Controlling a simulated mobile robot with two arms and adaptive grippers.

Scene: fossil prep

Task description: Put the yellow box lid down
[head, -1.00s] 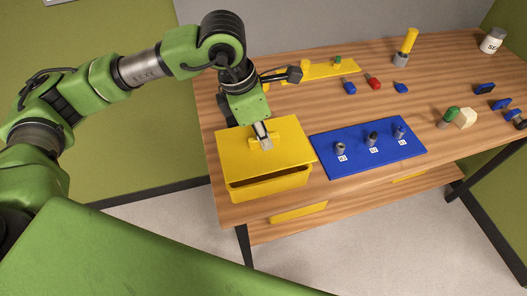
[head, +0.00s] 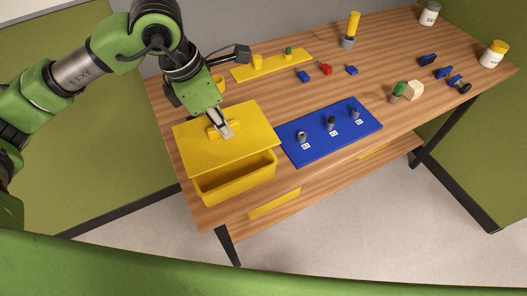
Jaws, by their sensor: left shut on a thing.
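The yellow box lid (head: 248,144) is a flat yellow plate with a small raised handle on top. My left gripper (head: 224,130) is shut on that handle from above. The yellow box (head: 237,187) is under and in front of the lid, near the table's left front corner. Part of its open top shows past the lid's front edge, so the lid does not fully cover it. I cannot tell whether the lid is touching the box. My right gripper is not in view.
A blue mat (head: 345,142) with several dark metal pieces lies right of the box. A yellow strip (head: 285,66) lies at the back of the wooden table (head: 420,75). Small blue and red pieces lie beyond the mat.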

